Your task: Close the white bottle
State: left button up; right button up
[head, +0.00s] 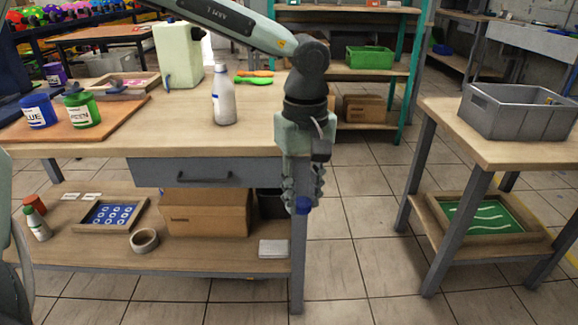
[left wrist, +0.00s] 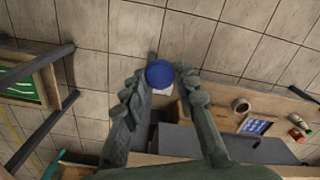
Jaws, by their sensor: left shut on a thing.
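The white bottle (head: 224,97) stands upright on the wooden workbench (head: 180,130), near its right side. Its narrow top points up; no blue cap is on it. My left gripper (head: 303,196) points down just beyond the bench's right end, right of the bottle and lower than it. It is shut on a round blue cap (head: 303,205), which also shows between the fingertips in the left wrist view (left wrist: 159,74). My right gripper is not in view.
Blue (head: 38,112) and green (head: 82,110) paint jars stand on a board at the bench's left. A pale canister (head: 180,55) stands behind the bottle. A grey crate (head: 520,110) sits on the right table. Floor between the tables is clear.

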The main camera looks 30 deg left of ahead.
pick_arm(q)
jog(key=w+a+f+m, duration=0.15)
jog(key=a+m, duration=0.55)
jog(key=a, duration=0.8)
jog(key=s+a+f+n, duration=0.3)
jog(key=s+a+f, duration=0.1)
jog(key=s+a, duration=0.45)
jog(key=w+d+f+m, duration=0.2)
jog(key=d+f, duration=0.4)
jog(key=d, duration=0.4)
jog(key=w+d+r+m, duration=0.2)
jog(key=w+d, duration=0.1)
jog(key=d, duration=0.6)
jog(key=w+d+r+m, duration=0.1)
jog(key=w+d+m, duration=0.2)
jog(key=d, duration=0.5)
jog(key=shift+d+r, duration=0.4)
